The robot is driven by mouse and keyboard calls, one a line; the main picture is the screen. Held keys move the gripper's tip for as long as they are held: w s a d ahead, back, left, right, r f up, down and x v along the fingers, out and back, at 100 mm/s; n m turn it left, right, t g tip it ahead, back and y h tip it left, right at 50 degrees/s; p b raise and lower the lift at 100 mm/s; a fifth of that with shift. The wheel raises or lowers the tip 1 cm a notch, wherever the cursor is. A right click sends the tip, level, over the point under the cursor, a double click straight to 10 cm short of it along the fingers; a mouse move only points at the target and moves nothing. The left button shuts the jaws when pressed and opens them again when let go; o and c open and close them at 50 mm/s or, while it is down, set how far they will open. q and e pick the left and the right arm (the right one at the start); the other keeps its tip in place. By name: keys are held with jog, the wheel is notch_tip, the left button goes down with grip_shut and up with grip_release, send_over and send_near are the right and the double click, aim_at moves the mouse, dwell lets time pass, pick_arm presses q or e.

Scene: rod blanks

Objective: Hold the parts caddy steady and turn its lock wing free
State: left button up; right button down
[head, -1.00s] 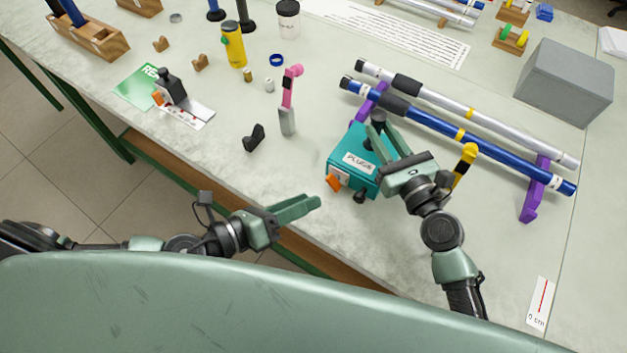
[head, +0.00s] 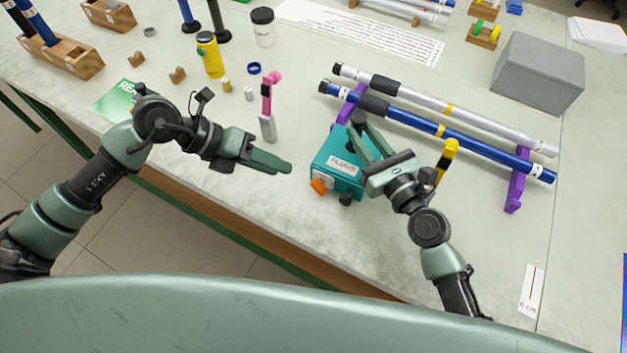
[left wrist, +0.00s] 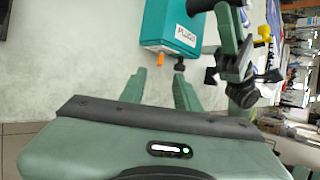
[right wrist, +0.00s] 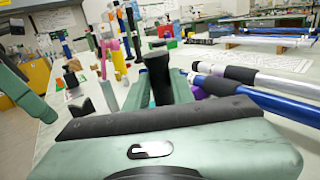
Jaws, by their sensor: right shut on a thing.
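The teal parts caddy (head: 337,160), labelled PLUGS, stands on the table. My right gripper (head: 355,132) is shut on its black upright handle (right wrist: 157,75), which shows between the fingers in the right wrist view. An orange wing (head: 319,186), apparently the lock wing, sticks out of the caddy's near side, with a black knob (head: 345,199) beside it. My left gripper (head: 288,166) is open and empty, to the left of the caddy and apart from it. In the left wrist view its fingers (left wrist: 160,77) point towards the orange wing (left wrist: 160,48) and the black knob (left wrist: 180,66).
Blue and silver rods (head: 430,130) lie on purple supports (head: 516,180) behind and right of the caddy. A pink-and-grey tool (head: 267,108) stands beyond my left gripper. A grey box (head: 540,72) stands at right. The table front left of the caddy is clear.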

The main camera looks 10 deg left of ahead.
aim_at(312, 182)
pick_arm(q)
jog(key=x, duration=1.1)
jog(key=shift+d+f, duration=0.1)
jog(key=shift+d, duration=0.1)
grip_shut()
